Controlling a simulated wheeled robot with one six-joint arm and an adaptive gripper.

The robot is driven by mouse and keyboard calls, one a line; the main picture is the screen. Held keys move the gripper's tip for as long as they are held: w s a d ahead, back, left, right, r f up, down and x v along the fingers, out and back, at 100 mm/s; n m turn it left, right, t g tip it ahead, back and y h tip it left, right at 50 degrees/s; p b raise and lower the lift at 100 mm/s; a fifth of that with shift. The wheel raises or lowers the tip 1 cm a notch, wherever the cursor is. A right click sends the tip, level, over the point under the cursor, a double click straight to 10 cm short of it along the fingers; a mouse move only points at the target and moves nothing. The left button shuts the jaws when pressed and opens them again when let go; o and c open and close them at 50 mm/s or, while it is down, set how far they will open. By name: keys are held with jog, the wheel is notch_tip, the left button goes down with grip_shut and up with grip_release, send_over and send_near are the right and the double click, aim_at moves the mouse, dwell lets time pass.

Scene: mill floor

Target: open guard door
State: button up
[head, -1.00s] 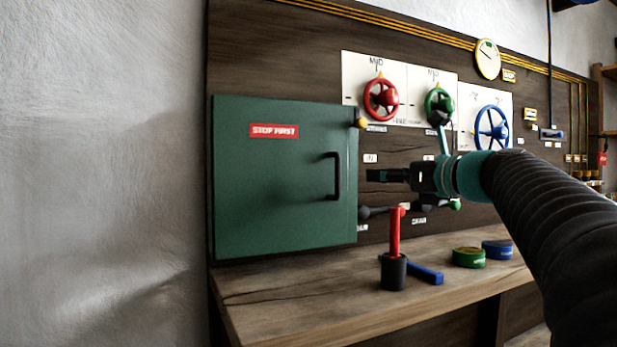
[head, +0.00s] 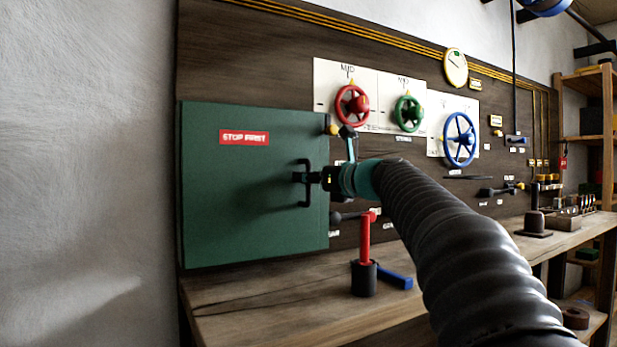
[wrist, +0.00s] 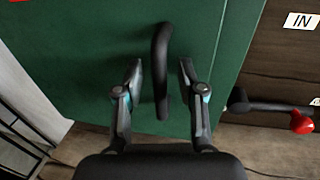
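The green guard door (head: 240,215) is closed against the dark wooden panel and carries a red "STOP FIRST" label (head: 244,137). Its black upright handle (head: 305,184) is near the door's right edge. My gripper (head: 301,178) is at the handle in the head view. In the wrist view the handle (wrist: 160,70) stands between the two spread fingers of my gripper (wrist: 160,78), with a gap on each side. The gripper is open. The door (wrist: 90,60) fills most of the wrist view.
Red (head: 352,105), green (head: 408,113) and blue (head: 459,140) handwheels are on the panel, right of the door. A red lever (head: 365,240) in a black base stands on the bench (head: 270,312) below. A dark lever with a red tip (wrist: 301,122) is right of the door.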

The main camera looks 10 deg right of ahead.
jog(key=shift+w+a, duration=0.1)
jog(key=shift+w, duration=0.1)
grip_shut()
jog(key=shift+s, duration=0.1)
